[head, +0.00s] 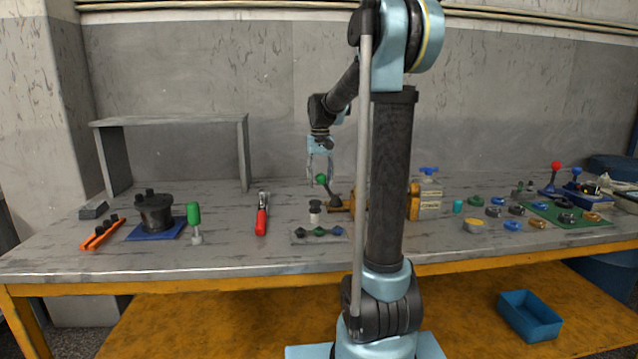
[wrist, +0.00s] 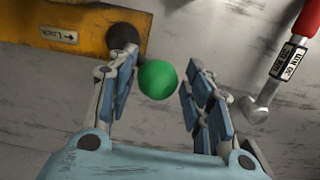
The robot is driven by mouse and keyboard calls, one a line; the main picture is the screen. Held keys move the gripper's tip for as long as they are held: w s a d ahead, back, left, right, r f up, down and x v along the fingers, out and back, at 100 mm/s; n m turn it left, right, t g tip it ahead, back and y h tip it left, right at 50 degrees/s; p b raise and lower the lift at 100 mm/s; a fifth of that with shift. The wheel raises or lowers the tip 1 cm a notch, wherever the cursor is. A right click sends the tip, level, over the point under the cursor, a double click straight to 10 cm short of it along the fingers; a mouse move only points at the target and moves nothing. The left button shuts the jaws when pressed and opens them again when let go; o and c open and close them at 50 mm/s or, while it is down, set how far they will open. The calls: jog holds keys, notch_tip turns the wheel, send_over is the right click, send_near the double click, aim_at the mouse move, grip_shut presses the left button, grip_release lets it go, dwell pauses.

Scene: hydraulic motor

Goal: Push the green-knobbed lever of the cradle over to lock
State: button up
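The lever's green knob (head: 321,178) tops a dark lever (head: 333,196) that leans left in the head view, at the left side of the yellow cradle (head: 414,203). My arm hides much of the cradle. In the wrist view the green knob (wrist: 158,79) lies between the two spread fingers of my gripper (wrist: 163,66), with gaps visible on both sides. The yellow cradle (wrist: 85,18) is at upper left there, with a "Lock" label (wrist: 59,34) whose arrow points left. In the head view my gripper (head: 320,172) is just above and around the knob.
A red-handled tool (head: 261,216) lies left of the lever; it shows at right in the wrist view (wrist: 283,62). A green-handled tool (head: 194,218) stands further left. A grey shelf (head: 170,120) stands at back left.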

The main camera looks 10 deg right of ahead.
jog(key=shift+r, duration=2.65)
jog(key=shift+s, duration=0.1)
